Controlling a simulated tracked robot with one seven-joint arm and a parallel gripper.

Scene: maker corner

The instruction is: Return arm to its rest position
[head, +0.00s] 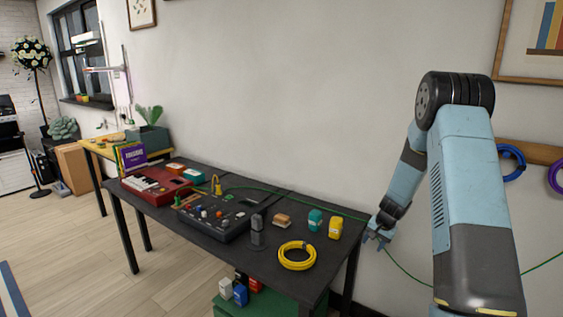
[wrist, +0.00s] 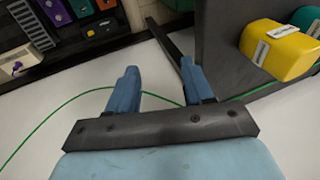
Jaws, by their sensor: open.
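My gripper (head: 377,236) hangs in the air at the right end of the dark table (head: 183,221), its fingers pointing down and to the left. My light blue arm rises above it and bends at a black joint at the top right. In the wrist view my gripper (wrist: 157,82) shows two blue fingers spread apart with nothing between them. A green cable (wrist: 70,98) runs behind the fingers there.
A yellow container (head: 335,228) and a teal one (head: 315,219) stand near the table's right end, close to my gripper. A yellow cable coil (head: 297,268) lies at the front. The green cable (head: 290,193) crosses the tabletop and trails past its right edge. Open floor lies left.

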